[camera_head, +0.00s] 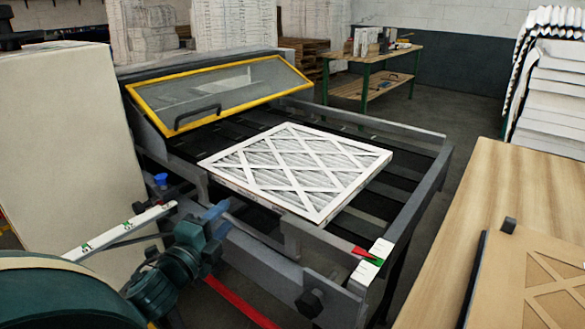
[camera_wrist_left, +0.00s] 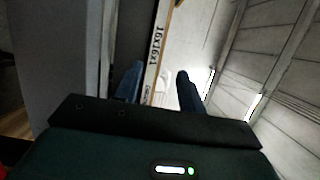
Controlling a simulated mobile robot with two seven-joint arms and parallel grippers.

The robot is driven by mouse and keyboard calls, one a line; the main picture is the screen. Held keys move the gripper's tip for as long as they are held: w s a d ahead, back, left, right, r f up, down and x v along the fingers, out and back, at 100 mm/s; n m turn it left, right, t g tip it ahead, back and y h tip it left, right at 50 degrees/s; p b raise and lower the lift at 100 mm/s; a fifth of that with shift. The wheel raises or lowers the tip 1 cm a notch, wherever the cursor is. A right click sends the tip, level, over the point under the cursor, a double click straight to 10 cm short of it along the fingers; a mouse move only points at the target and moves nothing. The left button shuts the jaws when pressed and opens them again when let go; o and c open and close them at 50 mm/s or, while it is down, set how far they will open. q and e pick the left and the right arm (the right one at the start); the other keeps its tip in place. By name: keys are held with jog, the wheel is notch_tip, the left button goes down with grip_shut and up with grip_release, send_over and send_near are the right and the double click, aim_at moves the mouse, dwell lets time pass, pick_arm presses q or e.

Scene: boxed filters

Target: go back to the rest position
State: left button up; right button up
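A white pleated filter (camera_head: 297,165) with a crisscross lattice face lies flat on the dark slatted bed of the machine (camera_head: 262,262). My left gripper (camera_head: 188,197) is at the machine's near left side, just off the filter's left corner, and looks empty. In the left wrist view its two dark blue fingers (camera_wrist_left: 158,86) stand apart. A narrow printed edge (camera_wrist_left: 157,55), seemingly the filter's, shows beyond and between them; I cannot tell how close it is. My right gripper is in neither view.
The machine's yellow-framed clear cover (camera_head: 220,90) is tilted up behind the filter. A tall pale panel (camera_head: 70,135) stands at left. A wooden table (camera_head: 450,245) at right bears a brown lattice-faced piece (camera_head: 535,285). A green-legged workbench (camera_head: 372,57) stands at the back.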

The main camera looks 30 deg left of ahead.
pick_arm(q)
jog(key=s+d+f+n+g, duration=0.3)
jog(key=d+f+n+g, duration=0.1)
jog(key=f+n, duration=0.15)
jog(key=s+d+f+n+g, duration=0.3)
jog(key=d+f+n, duration=0.1)
jog(key=f, duration=0.3)
jog(key=s+d+f+n+g+h, duration=0.45)
jog(key=s+d+g, duration=0.25)
jog(key=s+d, duration=0.45)
jog(key=w+d+f+m+t+h+p, duration=0.1)
jog(key=w+d+f+t+h+p, duration=0.1)
jog(key=w+d+f+t, duration=0.2)
jog(key=shift+w+d+f+t+p, duration=0.3)
jog(key=shift+w+d+t, duration=1.2)
jog(key=shift+w+d, duration=0.35)
jog(key=shift+s, duration=0.15)
